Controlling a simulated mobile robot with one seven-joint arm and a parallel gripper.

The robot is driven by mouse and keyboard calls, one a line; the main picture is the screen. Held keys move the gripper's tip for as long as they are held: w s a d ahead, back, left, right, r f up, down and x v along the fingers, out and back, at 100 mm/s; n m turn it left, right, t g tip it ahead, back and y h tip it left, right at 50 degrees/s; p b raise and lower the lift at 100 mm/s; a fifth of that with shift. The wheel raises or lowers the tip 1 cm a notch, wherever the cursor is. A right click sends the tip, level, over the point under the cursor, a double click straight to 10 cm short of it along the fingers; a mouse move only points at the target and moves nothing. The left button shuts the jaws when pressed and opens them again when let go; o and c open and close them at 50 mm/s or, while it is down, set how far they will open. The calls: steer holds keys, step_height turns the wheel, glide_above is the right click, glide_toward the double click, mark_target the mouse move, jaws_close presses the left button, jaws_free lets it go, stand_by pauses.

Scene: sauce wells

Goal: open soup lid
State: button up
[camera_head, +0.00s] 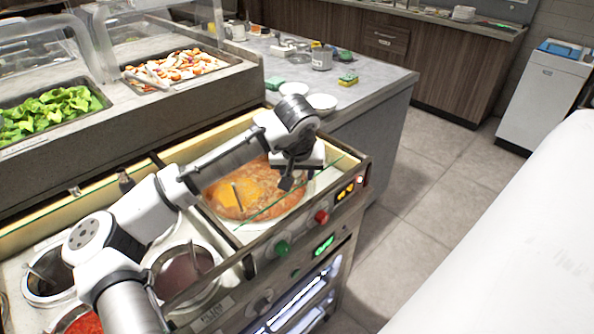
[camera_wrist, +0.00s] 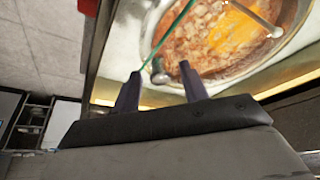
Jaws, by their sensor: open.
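The soup (camera_head: 250,190), orange and reddish-brown, lies in a large round well at the right end of the counter. A clear glass lid with a green edge (camera_head: 275,210) appears to cover it; its full outline is hard to see. My gripper (camera_head: 289,183) is above the right side of this well. In the wrist view, my gripper (camera_wrist: 159,70) is open with its two dark fingers apart. A small metal knob (camera_wrist: 158,73) shows between the fingertips; I cannot tell whether they touch it. The soup (camera_wrist: 225,40) and the green glass edge (camera_wrist: 172,30) lie beyond the fingers.
Open round wells (camera_head: 185,268) sit to the left, partly hidden by my arm; one holds red sauce (camera_head: 85,324). Lettuce (camera_head: 50,113) and a mixed-food tray (camera_head: 175,68) stand behind. A green button (camera_head: 282,248) and red button (camera_head: 321,217) are on the front panel.

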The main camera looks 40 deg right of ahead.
steer(key=shift+c, duration=0.2)
jaws_close()
steer(key=shift+w, duration=0.1)
